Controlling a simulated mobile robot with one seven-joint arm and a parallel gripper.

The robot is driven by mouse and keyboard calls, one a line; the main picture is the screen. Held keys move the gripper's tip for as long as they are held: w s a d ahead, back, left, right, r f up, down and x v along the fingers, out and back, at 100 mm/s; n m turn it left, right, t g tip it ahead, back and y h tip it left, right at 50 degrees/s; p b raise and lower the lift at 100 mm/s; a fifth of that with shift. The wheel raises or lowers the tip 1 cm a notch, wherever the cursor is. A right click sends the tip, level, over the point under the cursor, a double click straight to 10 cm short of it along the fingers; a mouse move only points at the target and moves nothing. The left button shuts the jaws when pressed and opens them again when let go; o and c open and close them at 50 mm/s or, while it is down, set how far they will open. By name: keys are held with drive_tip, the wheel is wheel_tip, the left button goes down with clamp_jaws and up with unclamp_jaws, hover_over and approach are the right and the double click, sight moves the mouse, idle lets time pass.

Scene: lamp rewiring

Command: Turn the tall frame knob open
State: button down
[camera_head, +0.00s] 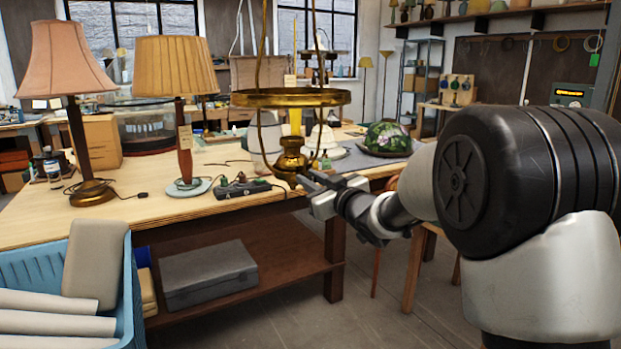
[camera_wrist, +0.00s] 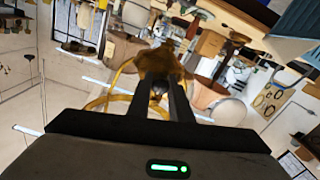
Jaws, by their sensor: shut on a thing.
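The tall brass frame (camera_head: 291,98) hangs in the middle of the head view, with a wide ring, thin curved side arms and a rounded brass body (camera_head: 291,158) at its foot. My gripper (camera_head: 308,181) reaches in from the right to the low right side of that body. In the wrist view, the two dark fingers of my gripper (camera_wrist: 160,88) are close together and closed at the brass foot (camera_wrist: 160,62). The knob is mostly hidden between the fingertips, and I cannot tell how far it is turned.
Behind the frame is a wooden workbench (camera_head: 110,205) with a pink-shaded lamp (camera_head: 68,60), a yellow pleated lamp (camera_head: 175,65) and a dark power strip (camera_head: 243,188). A coloured glass shade (camera_head: 387,138) lies at the back right. A blue crate (camera_head: 45,265) stands front left.

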drive_tip(key=m+p, duration=0.1)
drive_tip(key=m, duration=0.1)
drive_tip(key=m+p, duration=0.2)
drive_tip(key=shift+d+r, duration=0.1)
drive_tip(key=shift+r, duration=0.1)
drive_tip(key=m+p, duration=0.3)
drive_tip(key=m, duration=0.1)
drive_tip(key=shift+w+m, duration=0.1)
drive_tip(key=shift+m, duration=0.2)
drive_tip(key=m+p, duration=0.4)
drive_tip(key=m, duration=0.1)
drive_tip(key=shift+f, duration=0.1)
drive_tip(key=shift+f+m+p, duration=0.15)
drive_tip(key=shift+m+p, duration=0.75)
drive_tip(key=shift+m, duration=0.8)
drive_tip(key=c, duration=1.6)
unclamp_jaws()
